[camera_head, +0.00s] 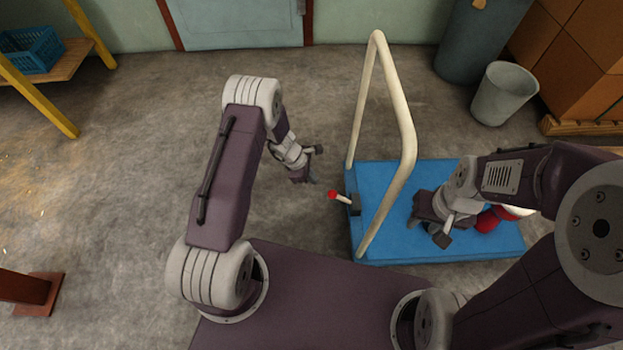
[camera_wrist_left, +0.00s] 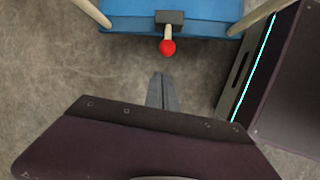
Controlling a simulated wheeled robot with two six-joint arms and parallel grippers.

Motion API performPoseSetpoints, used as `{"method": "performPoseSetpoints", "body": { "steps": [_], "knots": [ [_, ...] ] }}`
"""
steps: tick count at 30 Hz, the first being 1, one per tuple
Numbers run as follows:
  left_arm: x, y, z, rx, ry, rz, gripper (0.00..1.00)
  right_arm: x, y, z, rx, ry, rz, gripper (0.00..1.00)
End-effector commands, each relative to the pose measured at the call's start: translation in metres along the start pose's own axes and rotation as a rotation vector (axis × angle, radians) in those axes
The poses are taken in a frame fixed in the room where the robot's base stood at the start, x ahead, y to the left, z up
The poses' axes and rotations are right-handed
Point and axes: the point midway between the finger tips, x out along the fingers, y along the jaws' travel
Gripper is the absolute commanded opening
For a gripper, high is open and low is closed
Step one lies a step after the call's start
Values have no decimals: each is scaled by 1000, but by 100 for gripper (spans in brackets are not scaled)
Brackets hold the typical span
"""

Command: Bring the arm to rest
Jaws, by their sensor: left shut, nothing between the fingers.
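My left gripper (camera_head: 308,180) hangs in the open to the left of the blue platform cart, pointing down over the bare floor. Its fingers are shut with nothing between them; they also show closed in the left wrist view (camera_wrist_left: 163,92). My right gripper (camera_head: 428,228) is over the blue cart deck, beside a red object (camera_head: 490,219) that is partly hidden by my right arm.
The blue cart (camera_head: 385,180) has a tall cream handle frame (camera_head: 408,140). A lever with a red knob (camera_head: 332,195) sticks out near my left gripper; the knob shows in the left wrist view (camera_wrist_left: 167,47). A grey bin (camera_head: 503,95) stands behind.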

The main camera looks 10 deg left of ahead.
Motion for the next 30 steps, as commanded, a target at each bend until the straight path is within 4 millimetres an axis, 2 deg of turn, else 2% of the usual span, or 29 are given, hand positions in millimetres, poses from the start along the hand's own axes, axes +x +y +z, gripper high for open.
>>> {"method": "performPoseSetpoints", "body": {
  "steps": [13,16,17,19,21,22,25,27,30],
  "knots": [
    [1,0,0,1,0,0,0,0,0,0,0,0,0,36],
    [-10,13,7,17,-3,29,0,0,0,0,0,0,0,36],
    [-18,22,12,27,-5,50,0,0,0,0,0,0,0,36],
    [-47,48,29,60,-12,116,0,0,0,0,0,0,0,36],
    [-92,65,51,136,-11,175,0,0,0,0,0,0,0,36],
    [-110,65,59,184,-5,187,0,0,0,0,0,0,0,36],
    [-164,49,79,386,30,198,0,0,0,0,0,0,0,36],
    [-192,28,85,544,63,185,0,1,0,0,0,0,0,36],
    [-222,-7,86,769,117,146,0,1,0,0,0,0,0,36]
  ]
}}
